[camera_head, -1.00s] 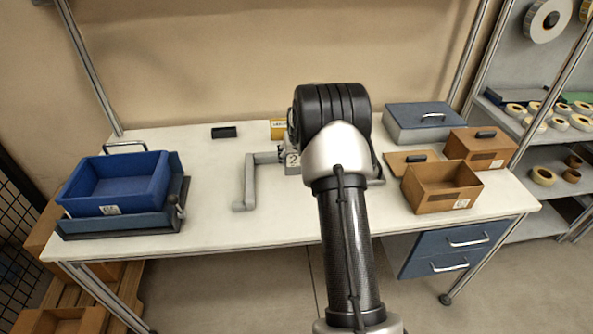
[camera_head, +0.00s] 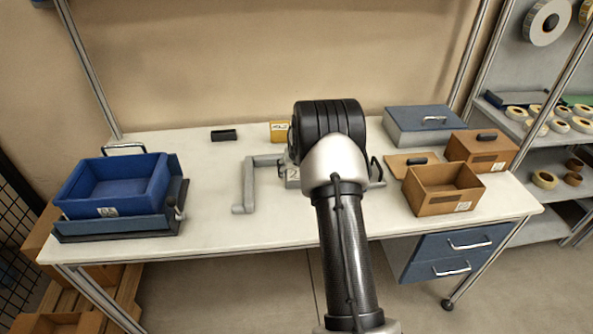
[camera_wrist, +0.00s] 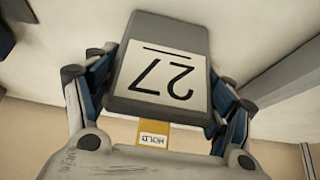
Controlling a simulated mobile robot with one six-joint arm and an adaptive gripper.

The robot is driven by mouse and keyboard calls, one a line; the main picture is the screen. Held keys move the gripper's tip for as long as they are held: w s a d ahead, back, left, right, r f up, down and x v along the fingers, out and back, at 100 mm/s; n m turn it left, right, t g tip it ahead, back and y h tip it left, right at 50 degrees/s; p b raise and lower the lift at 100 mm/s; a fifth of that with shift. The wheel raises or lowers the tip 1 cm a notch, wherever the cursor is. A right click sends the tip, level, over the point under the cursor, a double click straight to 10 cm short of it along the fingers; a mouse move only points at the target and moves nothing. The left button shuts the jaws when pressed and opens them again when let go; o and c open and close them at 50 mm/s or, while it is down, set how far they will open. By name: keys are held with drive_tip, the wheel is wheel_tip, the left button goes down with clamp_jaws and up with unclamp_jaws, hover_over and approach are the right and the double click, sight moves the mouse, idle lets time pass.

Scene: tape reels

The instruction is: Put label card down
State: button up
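A grey label card (camera_wrist: 160,70) with a white face marked 27 sits between the two fingers of my gripper (camera_wrist: 163,88) in the wrist view. The fingers are shut on its sides, and the number shows upside down. In the head view a small part of the card (camera_head: 292,173) shows left of my arm; the rest is hidden behind the arm. I cannot tell whether the card touches the white table (camera_head: 215,205).
A yellow HOLD card (camera_head: 280,131) stands behind. A grey crank-shaped part (camera_head: 249,185) lies left of my arm. A blue bin (camera_head: 113,186) is at left. Wooden boxes (camera_head: 443,190) and a blue-lidded box (camera_head: 425,120) are at right. A small black block (camera_head: 223,135) lies near the back.

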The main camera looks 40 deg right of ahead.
drive_tip(key=shift+o, duration=1.1)
drive_tip(key=shift+r, duration=0.1)
drive_tip(key=shift+r, duration=0.25)
drive_tip(key=s+a+r+p, duration=0.1)
drive_tip(key=s+a+r, duration=0.1)
drive_tip(key=a+r, duration=0.3)
drive_tip(key=s+a+r+n+p, duration=0.1)
drive_tip(key=s+a+r, duration=0.2)
drive_tip(key=r, duration=0.5)
drive_tip(key=s+a+r+p, duration=0.1)
drive_tip(key=s+a+r, duration=0.1)
drive_tip(key=a+r, duration=0.35)
drive_tip(key=s+a+r+n+y, duration=0.2)
drive_tip(key=s+a+r, duration=0.75)
drive_tip(key=a, duration=0.25)
drive_tip(key=s+a+n, duration=0.1)
drive_tip(key=s+a, duration=0.2)
drive_tip(key=s, duration=0.4)
drive_tip(key=s+a+n, duration=0.1)
drive_tip(key=s+a, duration=0.3)
drive_tip(key=s, duration=0.3)
drive_tip(key=s+a+n+y, duration=0.1)
drive_tip(key=s+a, duration=0.3)
drive_tip(key=s, duration=0.3)
drive_tip(key=shift+s+a+f, duration=0.15)
drive_tip(key=shift+s+f, duration=0.15)
drive_tip(key=shift+f, duration=0.15)
